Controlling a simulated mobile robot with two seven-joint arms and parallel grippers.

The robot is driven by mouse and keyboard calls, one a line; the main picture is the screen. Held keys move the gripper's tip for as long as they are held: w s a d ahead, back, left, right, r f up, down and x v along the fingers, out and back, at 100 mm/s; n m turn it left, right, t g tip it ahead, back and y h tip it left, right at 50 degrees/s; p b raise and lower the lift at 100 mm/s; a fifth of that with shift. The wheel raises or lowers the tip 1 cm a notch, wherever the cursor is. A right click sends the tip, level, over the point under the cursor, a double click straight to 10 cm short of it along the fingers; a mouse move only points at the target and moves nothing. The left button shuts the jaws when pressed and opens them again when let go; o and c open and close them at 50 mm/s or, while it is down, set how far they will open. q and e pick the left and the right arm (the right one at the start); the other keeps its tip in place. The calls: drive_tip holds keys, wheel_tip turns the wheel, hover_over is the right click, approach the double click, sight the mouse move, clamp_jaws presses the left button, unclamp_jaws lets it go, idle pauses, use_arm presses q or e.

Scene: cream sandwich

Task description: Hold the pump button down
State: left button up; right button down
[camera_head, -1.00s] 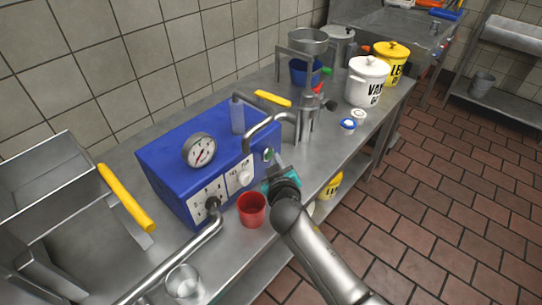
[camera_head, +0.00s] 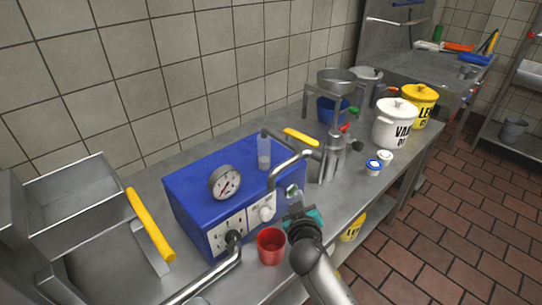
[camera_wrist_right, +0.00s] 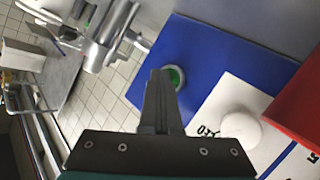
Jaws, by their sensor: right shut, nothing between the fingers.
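A blue pump box (camera_head: 190,203) with a round gauge (camera_head: 225,182) stands on the steel counter. The pump button, green in a grey ring (camera_head: 292,190), is on its front face near the right end. The button also shows in the wrist view (camera_wrist_right: 177,75). My right gripper (camera_head: 295,205) is shut and empty, its fingers pointing at the box face beside the button. In the wrist view the closed fingertips (camera_wrist_right: 160,75) overlap the button's left edge. I cannot tell whether they touch it. My left gripper is not in view.
A red cup (camera_head: 271,247) stands close beside my right gripper. A white knob (camera_head: 266,213) sits left of the button. A bent steel pipe (camera_head: 290,160) passes above. White and yellow pots (camera_head: 395,125) stand farther right.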

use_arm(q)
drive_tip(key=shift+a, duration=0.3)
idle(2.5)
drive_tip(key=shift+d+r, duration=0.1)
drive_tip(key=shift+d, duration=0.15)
use_arm(e)
drive_tip(key=shift+s, duration=0.1)
idle(0.9)
drive_tip(key=shift+s+d, duration=0.35)
use_arm(q)
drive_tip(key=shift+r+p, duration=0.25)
drive_tip(key=shift+p, duration=0.05)
use_arm(e)
drive_tip(key=shift+s+d, duration=0.15)
drive_tip(key=shift+s, duration=0.1)
drive_tip(key=shift+s+d+p, duration=0.4)
drive_tip(key=shift+s+d, duration=0.4)
drive_tip(key=shift+s, duration=0.2)
drive_tip(key=shift+s+d+p, duration=0.35)
drive_tip(key=shift+s+d, duration=0.4)
drive_tip(key=shift+s, duration=0.25)
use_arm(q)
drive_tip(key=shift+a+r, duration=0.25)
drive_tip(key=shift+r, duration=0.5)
